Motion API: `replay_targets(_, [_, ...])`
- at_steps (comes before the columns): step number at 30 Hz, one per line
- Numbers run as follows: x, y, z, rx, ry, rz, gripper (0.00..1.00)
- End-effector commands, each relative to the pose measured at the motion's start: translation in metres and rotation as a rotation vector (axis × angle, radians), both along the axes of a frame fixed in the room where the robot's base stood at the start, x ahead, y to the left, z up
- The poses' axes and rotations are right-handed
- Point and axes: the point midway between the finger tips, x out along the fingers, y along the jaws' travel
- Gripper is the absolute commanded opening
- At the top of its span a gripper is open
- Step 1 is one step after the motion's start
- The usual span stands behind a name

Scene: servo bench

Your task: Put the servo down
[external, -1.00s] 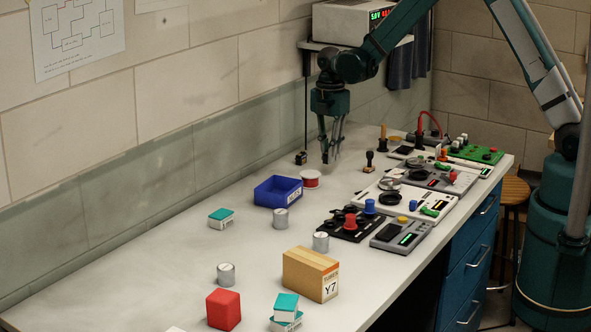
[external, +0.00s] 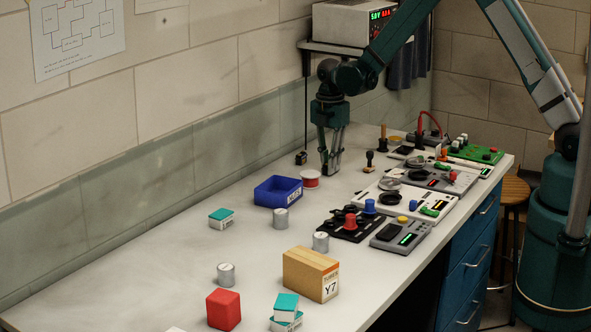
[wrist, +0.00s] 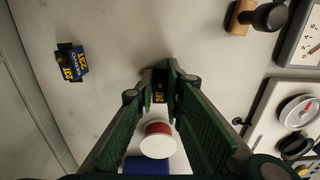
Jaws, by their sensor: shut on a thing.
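My gripper (external: 330,170) points straight down close to the bench top, left of the stamp and behind the red-and-white spool. In the wrist view my gripper (wrist: 160,88) is shut on a small dark servo (wrist: 160,97) with a yellow mark, held between the fingertips. In the external view the fingers hide most of it. I cannot tell whether it touches the bench. A second servo (wrist: 72,63), dark blue with yellow lettering, lies apart on the bench to the left; it also shows in the external view (external: 301,158).
A red-and-white spool (external: 310,180) and blue bin (external: 278,191) stand near my gripper. A wooden stamp (external: 368,162) is to its right, with control panels (external: 404,198) beyond. Cans, boxes and a red block (external: 223,309) are nearer the front.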

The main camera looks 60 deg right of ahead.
Motion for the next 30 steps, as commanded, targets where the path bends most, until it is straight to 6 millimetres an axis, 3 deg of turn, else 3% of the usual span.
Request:
replay_targets(5, [0.0,0.0,-0.004,0.0,0.0,0.0,0.01])
replay_targets(6, [0.0,0.0,-0.003,0.0,0.0,0.0,0.17])
replay_targets(9, [0.0,0.0,-0.003,0.0,0.0,0.0,0.26])
replay_targets(23, [0.0,0.0,0.0,0.0,0.0,0.0,0.26])
replay_targets(30, [0.0,0.0,0.016,0.0,0.0,0.0,0.26])
